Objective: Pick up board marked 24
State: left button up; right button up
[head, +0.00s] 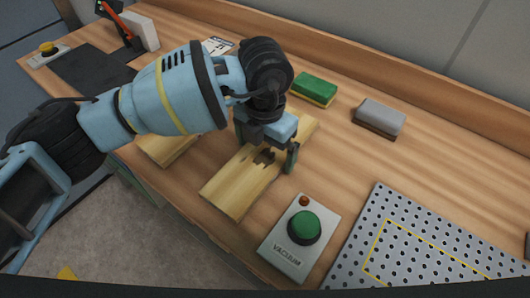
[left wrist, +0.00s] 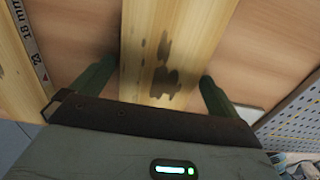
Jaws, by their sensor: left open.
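A pale wooden board with dark stains (head: 236,186) lies on the bench under my left gripper (head: 268,150). In the left wrist view, the stained board (left wrist: 170,40) runs between the two green fingers of the open gripper (left wrist: 155,88), one on each side of it. A second wooden board (head: 172,150) lies to the left, partly hidden by my left arm; it also shows in the left wrist view (left wrist: 75,40). No number 24 is readable on either board. My right gripper is out of view.
A grey box with a green VACUUM button (head: 285,262) stands just right of the stained board. A perforated metal plate (head: 400,215) lies at the right. A green-yellow sponge (head: 314,88) and a grey block (head: 379,116) sit behind. A strip reading 18 mm (left wrist: 27,35) shows at left.

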aim_at(265, 153)
pick_arm(q)
jog(key=c, duration=0.9)
jog(key=shift+c, duration=0.2)
notch_tip(265, 153, up, 10)
